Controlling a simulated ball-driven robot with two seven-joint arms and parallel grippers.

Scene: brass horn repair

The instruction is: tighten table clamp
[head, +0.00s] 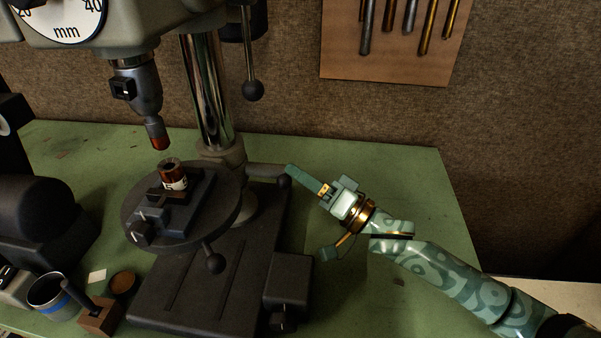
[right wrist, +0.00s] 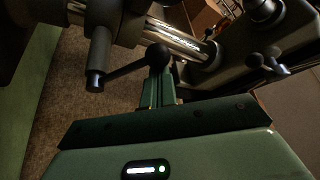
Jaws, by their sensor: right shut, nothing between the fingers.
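The drill press's round table (head: 228,205) sits on the chrome column (head: 205,95). The table clamp's lever (head: 262,168) reaches out to the right behind the table and ends in a dark ball knob (head: 285,181). My right gripper (head: 290,170) is shut and empty, its fingertips right beside the knob. In the right wrist view the lever (right wrist: 128,69) runs from a grey clamp boss (right wrist: 98,55) to the ball knob (right wrist: 157,55). The knob overlaps the tips of my shut fingers (right wrist: 158,82); I cannot tell whether they touch. My left gripper is out of view.
A vise (head: 190,205) on the table holds a reddish-brown cylinder (head: 173,175) under the chuck (head: 140,85). Another ball-ended handle (head: 214,263) hangs below the table. A cup (head: 50,292) and a wooden block (head: 98,315) stand at front left. The green bench is clear at right.

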